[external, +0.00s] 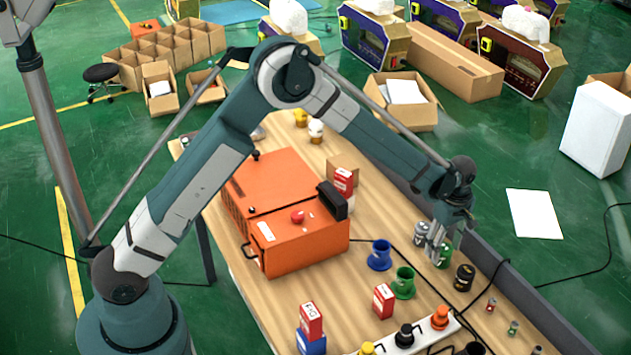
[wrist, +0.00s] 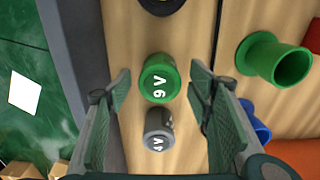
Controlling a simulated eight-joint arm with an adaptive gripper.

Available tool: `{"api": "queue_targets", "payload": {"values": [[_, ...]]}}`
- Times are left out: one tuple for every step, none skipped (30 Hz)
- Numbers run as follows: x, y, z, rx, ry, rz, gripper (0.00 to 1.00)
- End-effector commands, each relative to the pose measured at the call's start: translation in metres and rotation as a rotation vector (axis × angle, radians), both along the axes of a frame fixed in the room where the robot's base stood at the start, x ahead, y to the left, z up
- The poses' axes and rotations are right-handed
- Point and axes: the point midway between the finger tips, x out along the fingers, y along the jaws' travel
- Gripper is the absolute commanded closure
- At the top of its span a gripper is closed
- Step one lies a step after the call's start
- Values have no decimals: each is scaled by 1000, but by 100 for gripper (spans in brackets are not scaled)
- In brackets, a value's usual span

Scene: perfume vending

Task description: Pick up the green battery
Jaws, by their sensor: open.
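The green battery (external: 444,258), a short cylinder, stands on the wooden table near its right edge. In the wrist view the green battery (wrist: 159,84) shows its top marked "9 V", between my two open fingers with a gap on each side. My gripper (external: 436,240) points down over it in the external view and partly hides it. The wrist view shows both fingers of my gripper (wrist: 160,90) spread and empty. How far the fingertips are above the battery is hard to tell.
A grey battery (wrist: 158,130) stands close beside the green one. Green (external: 404,284) and blue (external: 379,256) holders stand to the left. A dark rail (external: 520,300) runs along the table edge. An orange machine (external: 300,242) stands further left.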

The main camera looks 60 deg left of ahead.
Motion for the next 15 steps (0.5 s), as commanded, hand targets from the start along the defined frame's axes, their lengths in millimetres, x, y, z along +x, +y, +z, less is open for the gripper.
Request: {"api": "queue_targets", "payload": {"values": [[0,0,-5,0,0,0,48],[0,0,-8,0,0,0,48],[0,0,-12,0,0,0,48],[0,0,-15,0,0,0,48],[1,-1,-18,0,0,0,48],[1,0,-23,0,0,0,48],[1,0,-26,0,0,0,48],[0,0,-28,0,0,0,48],[0,0,-31,0,0,0,48],[0,0,-33,0,0,0,48],[0,0,-35,0,0,0,48],[0,0,-37,0,0,0,48],[0,0,-38,0,0,0,48],[0,0,-38,0,0,0,48],[0,0,-39,0,0,0,48]]}}
